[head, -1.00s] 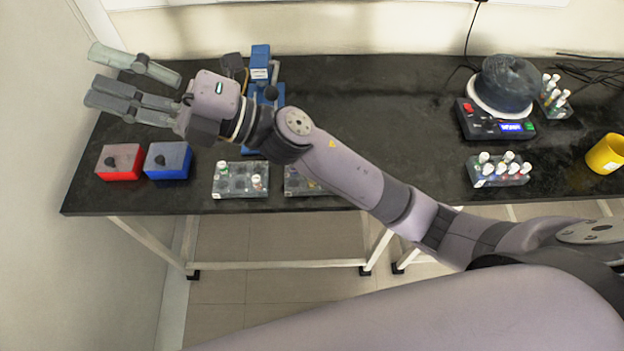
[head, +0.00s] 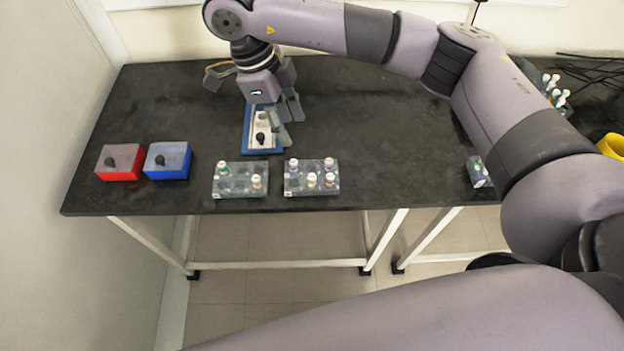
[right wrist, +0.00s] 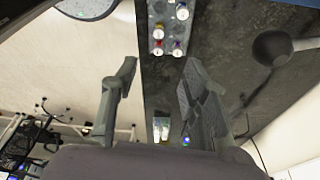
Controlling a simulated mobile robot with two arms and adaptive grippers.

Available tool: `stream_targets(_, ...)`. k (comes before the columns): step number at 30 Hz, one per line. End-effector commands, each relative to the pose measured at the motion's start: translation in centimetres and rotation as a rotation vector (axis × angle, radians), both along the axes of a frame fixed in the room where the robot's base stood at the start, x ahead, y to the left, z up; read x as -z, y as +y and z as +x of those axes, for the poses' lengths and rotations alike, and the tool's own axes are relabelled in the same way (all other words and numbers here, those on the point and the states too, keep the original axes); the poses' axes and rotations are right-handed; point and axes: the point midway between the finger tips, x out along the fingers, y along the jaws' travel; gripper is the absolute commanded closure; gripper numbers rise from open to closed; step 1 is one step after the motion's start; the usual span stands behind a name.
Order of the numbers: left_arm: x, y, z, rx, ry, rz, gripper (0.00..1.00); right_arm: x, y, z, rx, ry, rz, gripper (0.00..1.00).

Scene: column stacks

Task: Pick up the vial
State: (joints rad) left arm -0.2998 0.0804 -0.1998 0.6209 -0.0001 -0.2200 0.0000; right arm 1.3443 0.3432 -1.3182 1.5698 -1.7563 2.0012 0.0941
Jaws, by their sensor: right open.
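Several vials stand in racks, and I cannot tell which one the task means. The left clear rack (head: 240,190) holds a green-marked vial (head: 222,168) and a red-marked vial (head: 257,183). The rack beside it (head: 312,190) holds several white-capped vials, one of them purple-marked (head: 329,164). In the right wrist view a rack with several vials (right wrist: 158,32) shows beyond the fingertips. My right gripper (head: 291,130) is open and empty, behind the two racks in the head view; its spread fingers (right wrist: 160,75) also show in the right wrist view. My left gripper is not in view.
A blue device with a white top (head: 250,132) stands under my right gripper. Red (head: 121,174) and blue (head: 168,173) boxes stand at left. A yellow cup (head: 612,147) is at right.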

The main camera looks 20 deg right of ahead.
Motion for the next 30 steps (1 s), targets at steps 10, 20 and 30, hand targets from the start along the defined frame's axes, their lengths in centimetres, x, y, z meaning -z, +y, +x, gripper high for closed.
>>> stream_targets(10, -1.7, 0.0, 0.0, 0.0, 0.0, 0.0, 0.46, 5.8, -1.9, -0.9, 0.003, 0.004, -0.017, 0.59)
stream_targets(20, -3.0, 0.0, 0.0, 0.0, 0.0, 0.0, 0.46, 11.0, -3.0, -1.4, 0.002, 0.0, -0.013, 0.59)
stream_targets(30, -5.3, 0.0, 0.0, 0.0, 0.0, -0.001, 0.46, 14.4, -3.3, -2.4, 0.001, 0.004, -0.013, 0.59)
